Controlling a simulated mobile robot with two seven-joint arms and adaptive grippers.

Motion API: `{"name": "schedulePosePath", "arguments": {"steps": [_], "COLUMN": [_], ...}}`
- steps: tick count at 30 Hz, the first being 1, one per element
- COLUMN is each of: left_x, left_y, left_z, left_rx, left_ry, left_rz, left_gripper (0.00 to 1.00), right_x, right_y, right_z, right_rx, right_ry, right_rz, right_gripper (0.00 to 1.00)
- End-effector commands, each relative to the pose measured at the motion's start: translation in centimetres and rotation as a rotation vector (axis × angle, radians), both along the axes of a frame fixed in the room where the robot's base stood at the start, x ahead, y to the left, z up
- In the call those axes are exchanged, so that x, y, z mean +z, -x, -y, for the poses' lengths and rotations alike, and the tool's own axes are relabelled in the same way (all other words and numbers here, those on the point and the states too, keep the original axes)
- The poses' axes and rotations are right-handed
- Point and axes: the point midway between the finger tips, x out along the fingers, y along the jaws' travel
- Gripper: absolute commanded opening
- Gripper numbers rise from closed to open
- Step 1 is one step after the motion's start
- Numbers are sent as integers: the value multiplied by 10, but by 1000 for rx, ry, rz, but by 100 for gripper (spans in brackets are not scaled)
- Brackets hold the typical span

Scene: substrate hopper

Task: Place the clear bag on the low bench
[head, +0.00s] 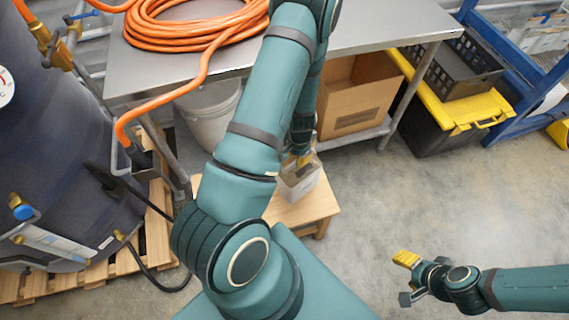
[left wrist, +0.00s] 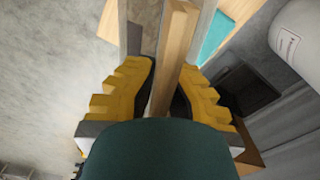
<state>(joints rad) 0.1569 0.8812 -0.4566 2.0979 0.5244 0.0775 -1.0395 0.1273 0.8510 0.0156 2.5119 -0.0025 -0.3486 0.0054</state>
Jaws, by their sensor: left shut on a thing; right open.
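My left gripper (head: 301,158) is at the low wooden bench (head: 322,207), partly hidden by my own arm. Its yellow fingers (left wrist: 168,95) are shut on a wooden strip (left wrist: 176,45) in the left wrist view. The strip runs along the middle of a small pale, open-topped holder (head: 301,183) that stands over the bench top. I cannot tell whether the holder touches the bench. I cannot make out a clear bag for certain in either view. My right gripper (head: 408,278) is open and empty over the floor at the lower right.
A steel table (head: 345,32) with a coiled orange hose (head: 185,30) stands behind the bench. Below it are a white bucket (head: 210,110) and a cardboard box (head: 350,108). A dark tank (head: 60,130) on a pallet is left.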

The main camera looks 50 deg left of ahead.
Motion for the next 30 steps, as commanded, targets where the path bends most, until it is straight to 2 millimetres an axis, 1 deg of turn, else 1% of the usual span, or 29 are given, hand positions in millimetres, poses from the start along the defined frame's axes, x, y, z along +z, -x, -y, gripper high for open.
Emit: {"name": "schedulePosePath", "arguments": {"steps": [1, 4, 7, 14, 21, 24, 29, 30], "left_x": [-11, -24, -33, -43, -71, -74, -73, -74], "left_y": [0, 0, -1, -1, -1, -1, -1, 0], "left_z": [-1, 0, 0, 0, 0, 0, -1, 0], "left_rx": [1, 1, 1, 0, 1, 1, 1, 1], "left_ry": [0, -1, 0, -1, 0, -2, -2, -1], "left_rz": [-1, 1, 1, 2, 1, 2, 2, 0], "left_gripper": [0, 0, 0, 0, 0, 0, 0, 25], "right_x": [-5, -8, -10, -13, -21, -21, -21, -21], "right_y": [-1, -1, -2, -3, -4, -4, -4, -4], "right_z": [0, 0, 0, 0, 1, 1, 1, 1], "right_rx": [-1, -1, -1, -2, -3, -2, -3, -2], "right_ry": [0, 0, 1, 1, 2, 3, 2, 3], "right_rz": [2, 4, 5, 7, 9, 11, 10, 11], "right_gripper": [54, 54, 54, 54, 54, 54, 54, 54]}}
